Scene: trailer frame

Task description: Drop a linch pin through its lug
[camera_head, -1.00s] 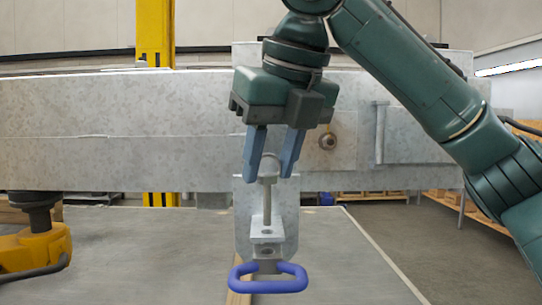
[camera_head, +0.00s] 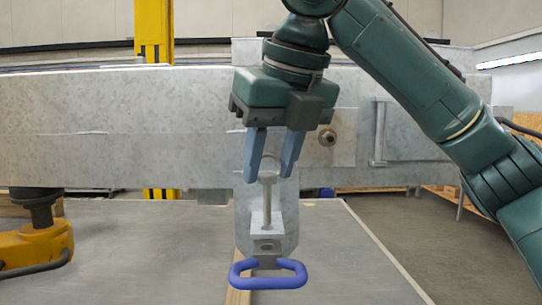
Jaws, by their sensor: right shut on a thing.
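My right gripper (camera_head: 271,176) comes down from above and is shut on the linch pin (camera_head: 267,203). The fingertips hold the ring at its top. The pin's pale shank points straight down. The lug (camera_head: 266,231) is a small grey bracket on a rounded plate (camera_head: 287,215) below the beam. The pin's lower end overlaps the lug's upper face in the picture; I cannot tell whether the tip is in the hole or just above or in front of it. A blue-violet loop (camera_head: 268,283) sits just under the lug. My left gripper is out of view.
The galvanised trailer beam (camera_head: 110,125) crosses behind the gripper, with a bolt (camera_head: 327,138) to the right. A yellow part (camera_head: 35,248) stands at the lower left and a yellow post (camera_head: 154,30) behind. The grey surface (camera_head: 345,255) beside the lug is clear.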

